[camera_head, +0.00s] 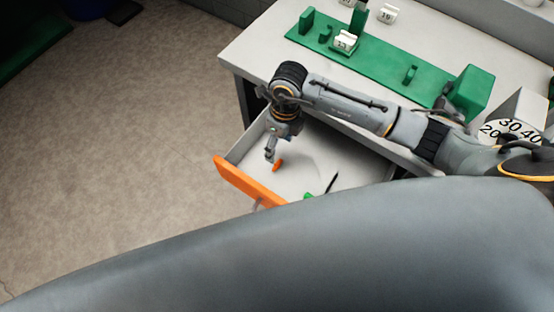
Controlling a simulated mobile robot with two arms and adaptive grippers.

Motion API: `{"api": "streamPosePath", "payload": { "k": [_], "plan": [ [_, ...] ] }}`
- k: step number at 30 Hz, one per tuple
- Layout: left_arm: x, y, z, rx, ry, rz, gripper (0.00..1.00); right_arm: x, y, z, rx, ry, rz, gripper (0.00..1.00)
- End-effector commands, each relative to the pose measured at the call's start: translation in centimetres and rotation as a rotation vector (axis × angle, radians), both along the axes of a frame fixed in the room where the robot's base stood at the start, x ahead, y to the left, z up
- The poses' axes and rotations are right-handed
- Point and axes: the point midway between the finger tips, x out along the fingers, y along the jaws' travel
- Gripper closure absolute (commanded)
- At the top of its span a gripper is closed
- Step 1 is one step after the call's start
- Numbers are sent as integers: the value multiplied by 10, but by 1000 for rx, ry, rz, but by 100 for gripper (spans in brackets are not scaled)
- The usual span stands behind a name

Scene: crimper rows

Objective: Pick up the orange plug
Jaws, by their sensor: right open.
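The orange plug (278,165) lies on the floor of an open drawer (316,158) under the workbench. My right gripper (270,156) hangs down into the drawer from the end of my right arm, just to the left of and above the plug. It is open and appears empty. Whether a finger touches the plug is too small to tell. My left gripper is not in view.
The drawer has an orange front (248,184). A green piece (309,196) and a dark thin tool (332,183) lie in it. On the workbench (270,40) are a green fixture board (385,68), numbered white blocks and a dial. Bare floor lies left.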

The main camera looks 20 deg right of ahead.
Motion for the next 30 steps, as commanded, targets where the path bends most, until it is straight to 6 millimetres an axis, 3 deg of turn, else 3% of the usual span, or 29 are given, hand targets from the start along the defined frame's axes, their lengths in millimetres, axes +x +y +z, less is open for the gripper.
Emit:
{"api": "streamPosePath", "payload": {
  "k": [5,13,19,27,28,30],
  "plan": [
    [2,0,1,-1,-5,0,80,-2,3,-23,1,0,-1,32],
    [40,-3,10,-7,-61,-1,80,-5,7,-48,2,3,-2,32],
    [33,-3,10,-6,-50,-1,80,-7,10,-75,1,1,-1,32],
    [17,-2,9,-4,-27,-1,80,-7,10,-80,1,-1,0,32],
    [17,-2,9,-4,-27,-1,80,-7,10,-80,1,-1,0,34],
    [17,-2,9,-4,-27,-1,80,-7,10,-79,1,-1,0,48]
  ]
}}
